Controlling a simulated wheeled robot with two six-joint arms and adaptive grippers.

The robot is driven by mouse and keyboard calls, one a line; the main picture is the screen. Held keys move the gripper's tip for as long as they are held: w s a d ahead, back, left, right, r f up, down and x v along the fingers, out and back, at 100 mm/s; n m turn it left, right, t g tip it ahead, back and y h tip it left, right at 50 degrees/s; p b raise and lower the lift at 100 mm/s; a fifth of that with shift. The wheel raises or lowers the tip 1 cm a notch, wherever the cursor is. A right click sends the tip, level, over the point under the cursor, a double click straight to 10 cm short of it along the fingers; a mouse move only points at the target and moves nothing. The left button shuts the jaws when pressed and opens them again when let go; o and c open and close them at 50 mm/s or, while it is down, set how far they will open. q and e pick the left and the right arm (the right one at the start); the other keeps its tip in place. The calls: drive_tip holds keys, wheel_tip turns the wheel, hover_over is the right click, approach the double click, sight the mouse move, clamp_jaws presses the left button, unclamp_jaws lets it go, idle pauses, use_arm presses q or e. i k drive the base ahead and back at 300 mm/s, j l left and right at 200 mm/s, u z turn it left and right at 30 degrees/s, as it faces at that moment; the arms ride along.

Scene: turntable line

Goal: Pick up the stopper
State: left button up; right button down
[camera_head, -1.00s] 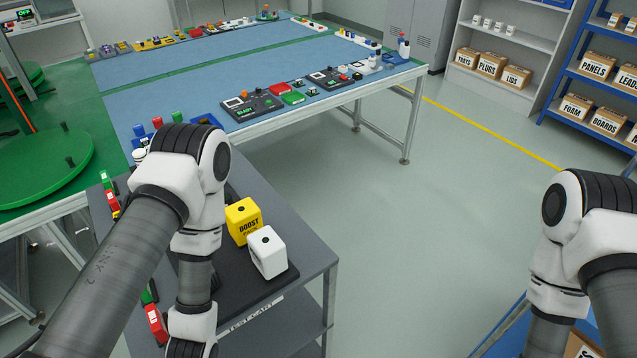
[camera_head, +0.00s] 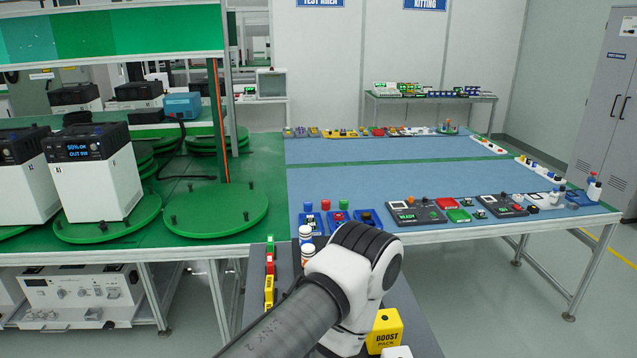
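I cannot tell which thing is the stopper; no item here is clearly marked as one. Small blue (camera_head: 308,207), red (camera_head: 325,204) and green (camera_head: 343,205) capped pieces stand near the left front corner of the blue-topped table (camera_head: 400,178). My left arm comes in from the bottom centre over the grey cart, and its gripper is outside the picture or hidden behind the arm. My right arm and gripper are not in view.
A yellow block (camera_head: 384,330) marked BOOST and part of a white block (camera_head: 397,352) are on the cart beside my arm. Green turntables (camera_head: 215,207) stand on the left bench, one bearing a white power unit (camera_head: 95,180). Kits line the blue table's edges; its middle is clear.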

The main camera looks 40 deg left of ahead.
sight(102, 226)
drive_tip(key=u, duration=2.55)
drive_tip(key=i+j+z, duration=0.2)
drive_tip(key=j, duration=0.3)
drive_tip(key=i+j+z, duration=0.2)
drive_tip(key=j, duration=0.35)
drive_tip(key=j+z, duration=0.2)
drive_tip(key=j, duration=0.3)
drive_tip(key=i+j+z, duration=0.2)
drive_tip(key=j, duration=0.4)
drive_tip(key=k, duration=0.05)
